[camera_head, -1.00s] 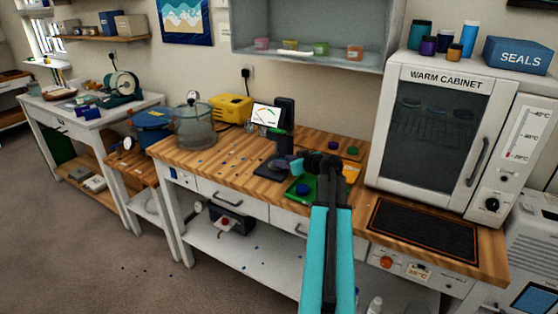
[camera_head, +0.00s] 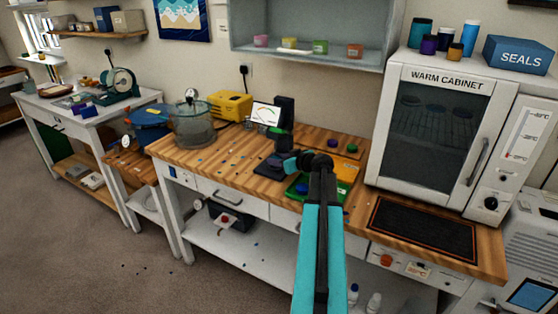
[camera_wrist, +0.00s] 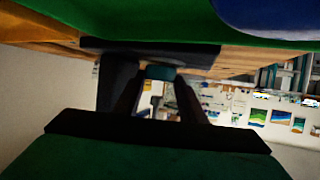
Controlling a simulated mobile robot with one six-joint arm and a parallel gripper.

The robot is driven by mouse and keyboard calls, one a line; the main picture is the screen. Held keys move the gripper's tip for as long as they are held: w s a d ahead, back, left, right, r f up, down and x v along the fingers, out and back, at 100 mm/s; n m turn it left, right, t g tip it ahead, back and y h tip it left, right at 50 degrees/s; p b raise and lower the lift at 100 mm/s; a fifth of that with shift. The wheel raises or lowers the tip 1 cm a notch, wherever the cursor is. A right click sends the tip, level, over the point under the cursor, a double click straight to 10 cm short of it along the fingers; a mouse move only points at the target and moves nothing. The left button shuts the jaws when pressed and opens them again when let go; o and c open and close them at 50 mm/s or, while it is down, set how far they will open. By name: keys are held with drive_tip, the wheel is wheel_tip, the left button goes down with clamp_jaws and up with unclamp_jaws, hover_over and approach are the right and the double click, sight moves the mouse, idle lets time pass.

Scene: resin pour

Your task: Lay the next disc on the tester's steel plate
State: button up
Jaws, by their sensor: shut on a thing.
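My gripper (camera_wrist: 160,95) shows in the wrist view, where the picture looks upside down. Its two dark fingers are shut on a small teal disc (camera_wrist: 160,72) at their tips. In the head view the gripper's end is small and partly hidden by my arm, beside the tester. The tester (camera_head: 284,114) is a dark upright stand with a lit dial screen (camera_head: 265,115) next to it. Its dark base (camera_wrist: 150,47) is near the held disc in the wrist view. I cannot make out the steel plate or whether the disc touches it. A green tray (camera_head: 291,191) holds a blue disc (camera_head: 303,188).
The warm cabinet (camera_head: 447,84) stands right, behind a black mat (camera_head: 424,228). A glass pot (camera_head: 194,124) and a yellow case (camera_head: 231,105) stand left. Small blue specks dot the bench.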

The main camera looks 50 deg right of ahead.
drive_tip(key=shift+f, duration=0.15)
drive_tip(key=o, duration=1.1)
drive_tip(key=shift+c, duration=0.2)
drive_tip(key=shift+s+r, duration=0.1)
drive_tip(key=shift+r, duration=0.1)
drive_tip(key=b+v, duration=0.2)
drive_tip(key=v, duration=0.9)
drive_tip(key=shift+s+r+b, duration=0.15)
drive_tip(key=shift+s+b, duration=0.15)
drive_tip(key=shift+s, duration=0.05)
drive_tip(key=shift+r, duration=0.1)
